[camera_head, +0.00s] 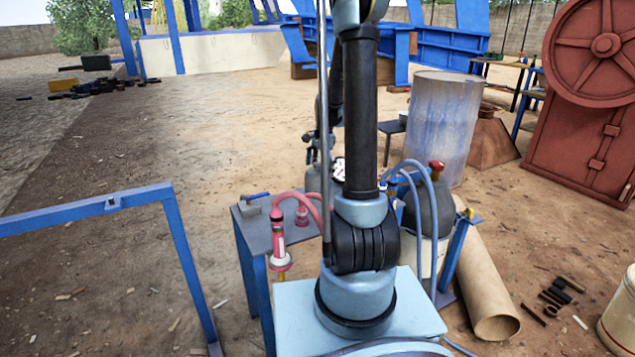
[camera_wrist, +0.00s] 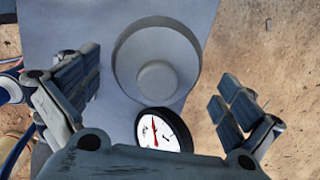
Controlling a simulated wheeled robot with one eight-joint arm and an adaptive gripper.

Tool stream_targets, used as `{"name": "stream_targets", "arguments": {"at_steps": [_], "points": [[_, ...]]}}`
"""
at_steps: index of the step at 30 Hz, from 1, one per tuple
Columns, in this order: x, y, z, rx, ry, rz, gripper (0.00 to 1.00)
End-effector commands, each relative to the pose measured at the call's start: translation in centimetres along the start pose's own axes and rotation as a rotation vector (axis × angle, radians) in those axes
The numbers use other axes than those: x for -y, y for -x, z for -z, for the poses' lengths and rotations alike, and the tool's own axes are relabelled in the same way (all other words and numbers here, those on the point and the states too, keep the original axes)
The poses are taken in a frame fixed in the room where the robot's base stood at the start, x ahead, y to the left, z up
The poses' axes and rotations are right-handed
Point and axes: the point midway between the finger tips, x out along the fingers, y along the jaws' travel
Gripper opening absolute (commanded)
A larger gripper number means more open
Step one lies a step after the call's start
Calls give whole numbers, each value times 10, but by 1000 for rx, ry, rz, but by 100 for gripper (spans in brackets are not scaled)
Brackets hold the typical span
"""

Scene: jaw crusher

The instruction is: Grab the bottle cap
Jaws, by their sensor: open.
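No object is clearly identifiable as the bottle cap. A red-brown top piece (camera_head: 437,165) sits on a dark grey gas bottle (camera_head: 431,205) right of my arm in the head view. In the wrist view, a pale round ring (camera_wrist: 122,60) with a smaller disc (camera_wrist: 157,80) at its centre shows between my fingers; I cannot tell whether it is a cap. My gripper (camera_wrist: 157,90) is open, with one dark-padded finger on each side and nothing held. A white dial gauge (camera_wrist: 164,133) shows low between the fingers. My arm hides most of the gripper in the head view.
A metal table (camera_head: 262,232) with a pink hosed tool (camera_head: 278,240) stands left of my arm. A large tube (camera_head: 488,285) lies at the right, near a blue-grey drum (camera_head: 443,120). A blue frame (camera_head: 90,210) is at the left. Open dirt lies beyond it.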

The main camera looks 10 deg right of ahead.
Motion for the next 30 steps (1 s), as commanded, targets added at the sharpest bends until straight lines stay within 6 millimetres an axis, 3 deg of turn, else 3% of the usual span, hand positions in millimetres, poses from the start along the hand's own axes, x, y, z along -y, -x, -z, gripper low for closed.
{"name": "stream_targets", "arguments": {"at_steps": [5,16,27,30], "points": [[0,-8,-1,0,1,0,100],[-3,-49,-4,0,1,0,100],[-4,-56,-4,0,1,0,100],[-4,-55,-4,0,1,0,77]]}}
